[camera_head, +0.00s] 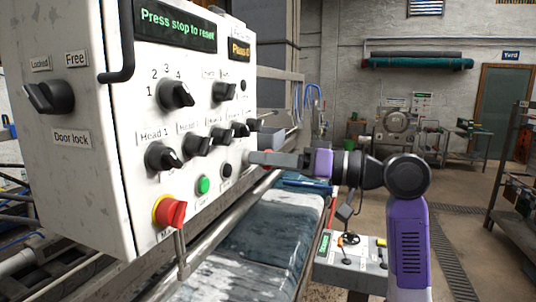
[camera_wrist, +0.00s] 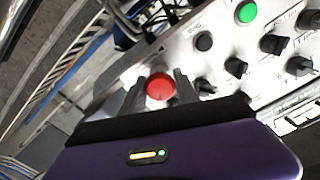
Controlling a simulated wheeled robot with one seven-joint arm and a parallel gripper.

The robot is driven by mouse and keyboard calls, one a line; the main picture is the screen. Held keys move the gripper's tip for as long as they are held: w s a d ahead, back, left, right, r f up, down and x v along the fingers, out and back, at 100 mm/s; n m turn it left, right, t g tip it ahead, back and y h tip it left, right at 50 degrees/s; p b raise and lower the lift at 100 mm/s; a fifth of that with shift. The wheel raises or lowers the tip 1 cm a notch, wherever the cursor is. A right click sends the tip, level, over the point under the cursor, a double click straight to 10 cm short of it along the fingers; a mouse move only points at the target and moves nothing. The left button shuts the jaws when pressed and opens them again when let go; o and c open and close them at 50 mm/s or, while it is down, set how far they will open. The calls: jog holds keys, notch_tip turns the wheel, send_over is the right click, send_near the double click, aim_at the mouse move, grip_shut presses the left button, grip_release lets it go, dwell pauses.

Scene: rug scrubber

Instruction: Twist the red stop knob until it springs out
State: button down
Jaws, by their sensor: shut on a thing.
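A round red knob (camera_wrist: 160,86) sits between my two fingers in the wrist view, at the end of a row with a black button and a green button. My gripper (camera_head: 250,157) is shut on this red knob at the panel's right part. I cannot read a label for the held knob.
The white control box (camera_head: 105,150) carries several black rotary knobs, a green button (camera_head: 203,185), a black button (camera_head: 227,170) and a display (camera_head: 178,26) reading "Press stop to reset". A metal rail and a rug bed (camera_head: 250,240) lie below. A small console (camera_head: 350,262) stands at right.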

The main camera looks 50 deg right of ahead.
jog(key=shift+m, duration=0.3)
jog(key=c, duration=0.9)
grip_release()
jog(key=shift+s, duration=0.1)
jog(key=b+v, duration=0.2)
jog(key=v, duration=0.5)
jog(key=shift+s+d, duration=0.15)
jog(key=shift+s, duration=0.15)
